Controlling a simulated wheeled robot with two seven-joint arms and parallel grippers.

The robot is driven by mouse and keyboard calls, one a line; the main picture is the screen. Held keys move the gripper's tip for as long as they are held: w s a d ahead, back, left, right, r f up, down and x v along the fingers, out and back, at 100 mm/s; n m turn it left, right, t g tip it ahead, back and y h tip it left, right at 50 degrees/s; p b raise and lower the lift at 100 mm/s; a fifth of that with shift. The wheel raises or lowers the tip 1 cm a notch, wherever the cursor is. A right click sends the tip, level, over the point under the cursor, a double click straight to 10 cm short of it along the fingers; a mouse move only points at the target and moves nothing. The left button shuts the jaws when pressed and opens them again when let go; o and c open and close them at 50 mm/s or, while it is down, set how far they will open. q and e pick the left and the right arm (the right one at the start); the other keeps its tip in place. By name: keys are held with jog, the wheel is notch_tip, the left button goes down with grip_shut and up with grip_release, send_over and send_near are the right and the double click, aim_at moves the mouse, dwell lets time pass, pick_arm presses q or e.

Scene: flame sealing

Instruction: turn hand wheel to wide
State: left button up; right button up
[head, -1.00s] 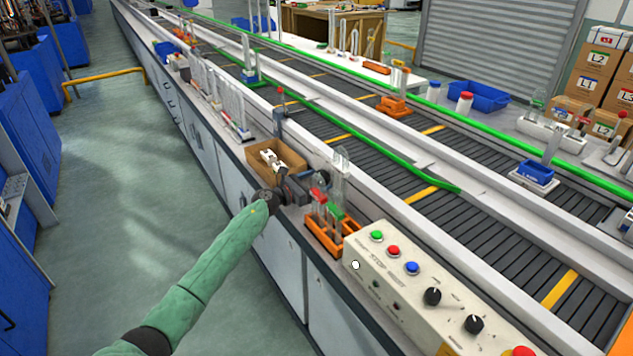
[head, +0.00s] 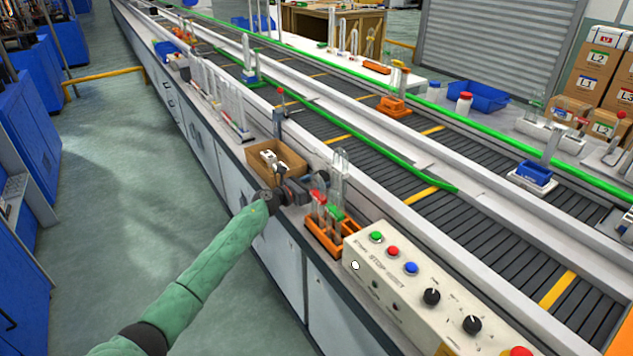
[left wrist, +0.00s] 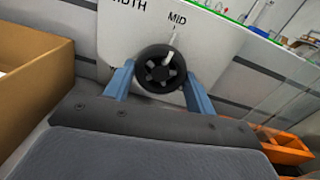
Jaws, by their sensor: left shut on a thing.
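The black hand wheel (left wrist: 160,72) is spoked and sits on a white panel (left wrist: 215,35) in the left wrist view. The panel reads "MID" above the wheel and part of "WIDTH" at upper left. A thin pale pointer runs up from the wheel towards "MID". Another label at the wheel's lower left is mostly hidden by a finger. My left gripper (left wrist: 160,82) is shut on the wheel, one blue finger on each side. In the head view my left gripper (head: 300,190) is at the bench edge, and the wheel is hard to make out. My right gripper is not in view.
A cardboard box (head: 277,156) stands just left of my gripper. An orange rack (head: 330,238) with red- and green-topped tubes stands close on the right. Beyond it is a control box (head: 430,290) with buttons and knobs. The conveyor (head: 400,180) runs behind.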

pick_arm(q)
jog(key=shift+r+n+p, duration=0.2)
jog(key=shift+n+p, duration=0.4)
jog(key=shift+n, duration=0.5)
jog(key=shift+n+p, duration=0.3)
jog(key=shift+n, duration=0.3)
jog(key=shift+n+p, duration=0.3)
jog(key=shift+n, duration=0.3)
jog(key=shift+f+g, duration=0.1)
jog(key=shift+g, duration=0.2)
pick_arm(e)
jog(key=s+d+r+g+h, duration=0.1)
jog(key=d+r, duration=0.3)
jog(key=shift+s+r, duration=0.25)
pick_arm(q)
jog(key=shift+n, duration=0.3)
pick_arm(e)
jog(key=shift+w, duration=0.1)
pick_arm(q)
jog(key=o, duration=1)
